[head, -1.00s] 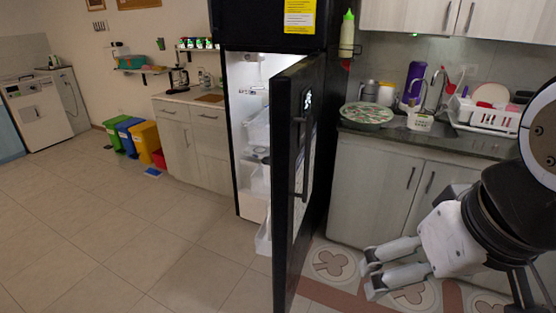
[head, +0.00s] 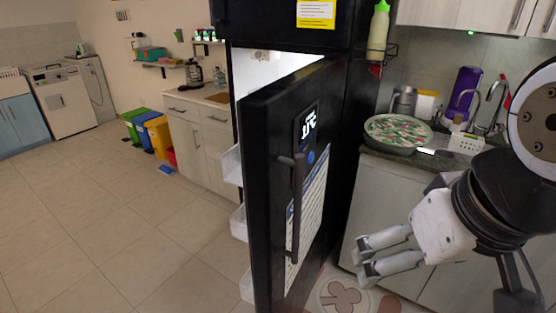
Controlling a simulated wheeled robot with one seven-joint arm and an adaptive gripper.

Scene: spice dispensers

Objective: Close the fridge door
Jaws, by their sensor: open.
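The black fridge door (head: 267,190) stands open toward me, with a dark vertical handle (head: 296,205) and a paper sheet on its outer face. White door shelves (head: 238,221) show past its left edge. The lit fridge inside (head: 268,66) shows only as a strip above the door; the rest is hidden behind it. My gripper (head: 361,258) is open and empty, to the right of the door and apart from it. Its fingers point left toward the door's outer face.
The counter with a patterned round bowl (head: 398,133) and a sink area stands right, behind my gripper. Colored bins (head: 156,134) and a cabinet (head: 200,135) stand beyond the fridge at left. The tiled floor (head: 110,220) at left is clear.

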